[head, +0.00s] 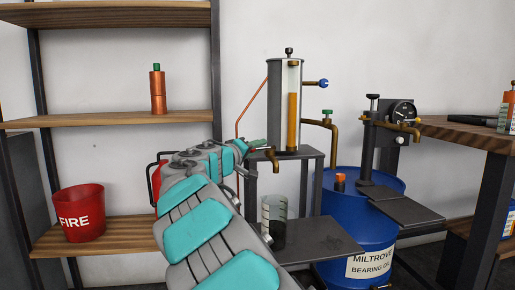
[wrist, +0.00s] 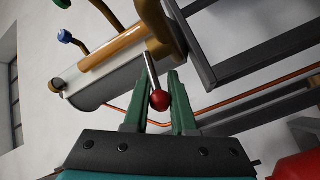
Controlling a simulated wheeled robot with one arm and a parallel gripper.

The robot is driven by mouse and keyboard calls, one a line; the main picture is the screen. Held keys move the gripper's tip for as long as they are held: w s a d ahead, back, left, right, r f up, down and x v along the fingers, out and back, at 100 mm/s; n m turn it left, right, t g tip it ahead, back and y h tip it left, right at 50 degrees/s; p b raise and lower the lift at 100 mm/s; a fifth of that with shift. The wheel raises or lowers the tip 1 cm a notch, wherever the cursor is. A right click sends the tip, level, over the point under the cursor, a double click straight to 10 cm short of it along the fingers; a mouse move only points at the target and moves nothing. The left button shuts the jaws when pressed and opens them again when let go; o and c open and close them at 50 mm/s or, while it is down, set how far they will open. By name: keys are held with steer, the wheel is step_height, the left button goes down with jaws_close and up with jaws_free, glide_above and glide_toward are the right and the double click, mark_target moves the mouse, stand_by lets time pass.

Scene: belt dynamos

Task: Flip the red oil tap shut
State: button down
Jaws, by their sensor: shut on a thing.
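The red oil tap shows in the wrist view as a thin metal lever with a red ball knob (wrist: 159,101). The lever runs up from the knob to the brass fitting on the oil cylinder (wrist: 110,85). My gripper (wrist: 155,85) has its green fingers on either side of the lever and knob and is shut on them. In the head view my gripper (head: 257,144) is beside the base of the upright oil cylinder (head: 274,100), at its brass spout (head: 272,158). The red knob is not distinguishable there. The cylinder's sight glass shows amber oil.
A glass beaker (head: 273,222) stands on the low dark shelf (head: 325,240) under the spout. A blue drum (head: 355,240) is to the right, below a gauge stand (head: 380,140). Shelves with a red fire bucket (head: 79,212) are at left. A copper pipe (head: 238,115) runs beside the cylinder.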

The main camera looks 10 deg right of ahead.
steer(key=m+g+h+p, duration=0.1)
steer(key=w+m+g+h+p, duration=0.1)
steer(key=g, duration=0.1)
steer(key=shift+d+m+h+p, duration=0.1)
steer(key=shift+m+h+p, duration=0.25)
steer(key=shift+m+h, duration=0.05)
stand_by(0.5)
steer(key=c, duration=0.7)
jaws_free()
steer(key=shift+c, duration=0.2)
steer(key=shift+s, duration=0.1)
